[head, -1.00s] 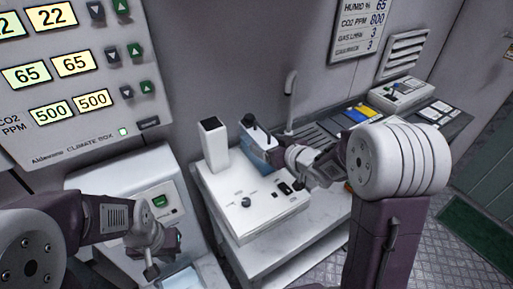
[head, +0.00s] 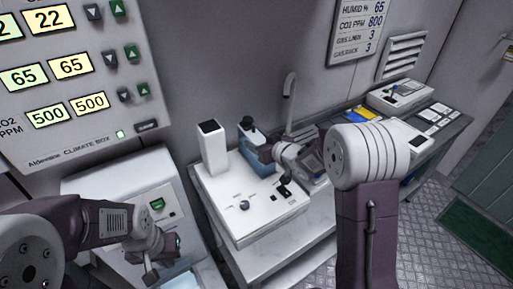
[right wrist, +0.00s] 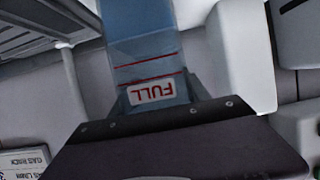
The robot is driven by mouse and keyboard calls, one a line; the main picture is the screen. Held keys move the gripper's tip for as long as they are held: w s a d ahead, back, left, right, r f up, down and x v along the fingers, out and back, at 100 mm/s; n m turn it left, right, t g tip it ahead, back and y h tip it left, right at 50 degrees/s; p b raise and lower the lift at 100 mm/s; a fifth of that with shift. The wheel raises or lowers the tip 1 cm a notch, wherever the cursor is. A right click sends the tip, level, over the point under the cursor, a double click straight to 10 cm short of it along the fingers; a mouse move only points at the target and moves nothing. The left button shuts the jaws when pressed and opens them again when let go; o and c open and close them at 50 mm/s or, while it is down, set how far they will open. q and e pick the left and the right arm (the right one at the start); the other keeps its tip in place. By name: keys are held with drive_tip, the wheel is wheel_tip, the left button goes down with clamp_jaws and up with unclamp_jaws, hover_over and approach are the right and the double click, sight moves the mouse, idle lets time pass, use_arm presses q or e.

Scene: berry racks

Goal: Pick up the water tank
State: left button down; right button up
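The water tank (head: 259,156) is a translucent blue container with a dark cap. It stands upright at the back of the white machine (head: 236,186), beside its white column. In the right wrist view the tank (right wrist: 146,45) shows red lines and an upside-down FULL label. My right gripper (head: 272,160) is right at the tank's right side, overlapping it in the head view.
The other white machine (head: 122,182) has a green-lit display. A bench (head: 245,262) carries the tank's machine. To the right are a blue-and-yellow item (head: 362,113) and a grey device (head: 399,94). A curved pipe (head: 290,98) rises behind. The patterned floor at right looks clear.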

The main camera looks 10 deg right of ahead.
sight(261, 129)
clamp_jaws()
drive_tip(key=shift+w+r, duration=0.1)
drive_tip(key=shift+r+p, duration=0.3)
drive_tip(key=shift+r, duration=0.2)
drive_tip(key=r, duration=0.1)
drive_tip(key=r+p, duration=0.1)
drive_tip(key=r, duration=0.1)
drive_tip(key=shift+d+r, duration=0.25)
drive_tip(key=s+d+r+p, duration=0.4)
drive_tip(key=d+r, duration=0.2)
drive_tip(key=d, duration=0.4)
drive_tip(key=shift+s+r+p, duration=0.15)
drive_tip(key=shift+s+p, duration=0.15)
drive_tip(key=shift+s, duration=0.05)
